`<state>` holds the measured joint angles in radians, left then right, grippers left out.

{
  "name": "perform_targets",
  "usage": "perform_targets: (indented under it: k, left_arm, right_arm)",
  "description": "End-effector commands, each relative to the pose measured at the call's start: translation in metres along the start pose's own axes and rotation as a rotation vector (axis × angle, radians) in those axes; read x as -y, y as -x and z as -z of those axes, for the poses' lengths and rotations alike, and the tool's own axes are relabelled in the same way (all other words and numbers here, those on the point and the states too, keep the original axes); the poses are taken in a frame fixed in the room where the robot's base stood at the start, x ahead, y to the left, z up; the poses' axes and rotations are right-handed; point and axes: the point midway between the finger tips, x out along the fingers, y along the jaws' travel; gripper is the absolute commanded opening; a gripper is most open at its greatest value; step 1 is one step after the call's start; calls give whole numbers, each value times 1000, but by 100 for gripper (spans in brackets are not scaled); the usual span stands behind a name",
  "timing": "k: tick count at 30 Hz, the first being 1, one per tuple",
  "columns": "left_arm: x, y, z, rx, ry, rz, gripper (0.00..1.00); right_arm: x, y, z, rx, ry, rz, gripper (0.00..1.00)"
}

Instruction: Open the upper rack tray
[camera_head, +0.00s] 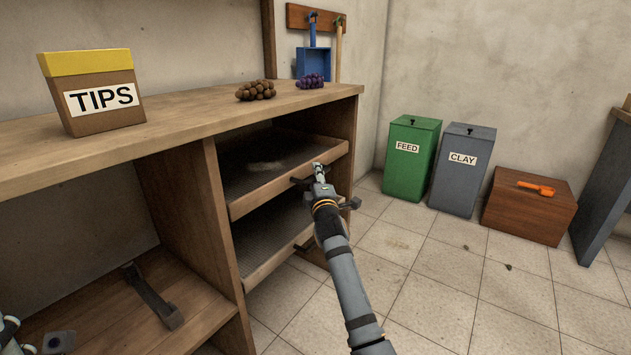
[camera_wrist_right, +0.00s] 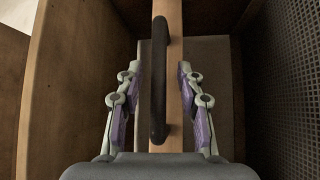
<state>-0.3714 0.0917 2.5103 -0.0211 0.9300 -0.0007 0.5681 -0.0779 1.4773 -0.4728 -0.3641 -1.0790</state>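The upper rack tray (camera_head: 247,201) has a low wooden front and a dark mesh bottom. Its front looks about level with the cabinet frame. Its dark bar handle is partly covered by my right gripper (camera_head: 318,170) in the head view. In the right wrist view the handle (camera_wrist_right: 159,75) lies between the spread fingers of my right gripper (camera_wrist_right: 160,112), with a gap on both sides. That gripper is open. Pale parts of my left arm show at the lower left corner of the head view, where the fingers cannot be made out.
The lower tray (camera_head: 258,272) with its own handle sits below. The counter (camera_head: 190,112) holds a TIPS box (camera_head: 92,112) and two clusters of round produce. A green FEED bin (camera_head: 410,170), grey CLAY bin (camera_head: 460,185) and wooden box (camera_head: 525,213) stand right. Floor before the trays is clear.

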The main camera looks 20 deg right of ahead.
Motion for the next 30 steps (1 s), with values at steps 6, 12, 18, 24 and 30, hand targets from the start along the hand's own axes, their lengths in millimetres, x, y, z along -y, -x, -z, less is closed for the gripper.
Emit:
perform_targets:
  k: [6,12,18,24,30]
  left_arm:
    - [0,0,0,1,0,0,40]
    - [0,-1,0,0,0,0,40]
    - [0,-1,0,1,0,0,40]
    - [0,-1,0,1,0,0,40]
    - [0,-2,0,1,0,1,40]
  right_arm:
    - [-1,0,0,0,0,0,37]
    - [-1,0,0,0,0,0,10]
    - [0,0,0,0,0,0,0]
    - [0,0,0,0,0,0,0]
    - [-1,1,-1,0,0,1,0]
